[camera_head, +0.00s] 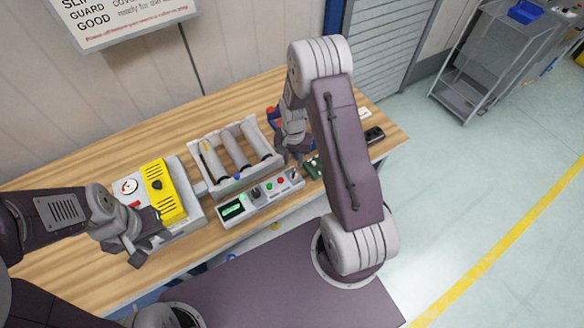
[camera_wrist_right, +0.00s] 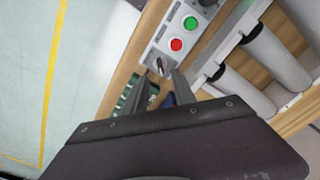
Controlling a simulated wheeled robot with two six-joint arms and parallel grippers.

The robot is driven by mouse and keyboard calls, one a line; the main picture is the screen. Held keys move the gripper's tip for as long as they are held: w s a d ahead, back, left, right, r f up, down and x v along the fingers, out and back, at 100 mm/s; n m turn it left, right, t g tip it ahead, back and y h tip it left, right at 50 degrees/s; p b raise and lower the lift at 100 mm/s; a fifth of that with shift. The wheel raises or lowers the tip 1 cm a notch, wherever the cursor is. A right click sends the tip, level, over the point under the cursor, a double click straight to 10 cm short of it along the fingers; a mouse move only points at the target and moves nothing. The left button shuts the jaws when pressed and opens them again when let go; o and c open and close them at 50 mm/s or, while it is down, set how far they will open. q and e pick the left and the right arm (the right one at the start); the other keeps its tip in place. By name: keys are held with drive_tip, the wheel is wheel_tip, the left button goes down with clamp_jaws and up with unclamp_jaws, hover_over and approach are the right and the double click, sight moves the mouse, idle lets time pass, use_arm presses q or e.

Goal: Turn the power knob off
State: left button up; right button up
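A grey control panel (camera_head: 262,200) lies on the wooden bench. It carries a green-lit display, a dark knob (camera_head: 255,193), green and red buttons, and a dark knob at its right end (camera_head: 293,175). In the right wrist view this end knob (camera_wrist_right: 159,65) is beside the red button, just beyond the fingertips. My right gripper (camera_wrist_right: 159,77) has its fingers apart, with nothing seen between them; contact with the knob cannot be told. My left gripper (camera_head: 143,254) is by the yellow box at the left, its fingers too small to judge. No label shows which knob is power.
A yellow box (camera_head: 166,203) with a black knob stands in a grey tray at the left. A white tray (camera_head: 205,178) with several grey cylinders sits behind the panel. A green circuit board (camera_head: 313,168) lies right of the panel. A wire cart (camera_head: 462,98) stands far right.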

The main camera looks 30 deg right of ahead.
sight(294, 172)
drive_tip(key=f, duration=0.2)
drive_tip(key=f+p, duration=0.1)
drive_tip(key=f, duration=0.1)
drive_tip(key=f+p, duration=0.1)
drive_tip(key=f, duration=0.1)
drive_tip(key=shift+w+d+f, duration=0.2)
drive_tip(key=shift+d+f, duration=0.1)
drive_tip(key=shift+f, duration=0.45)
drive_tip(key=shift+s+a+f, duration=0.1)
drive_tip(key=shift+a+f, duration=0.05)
clamp_jaws()
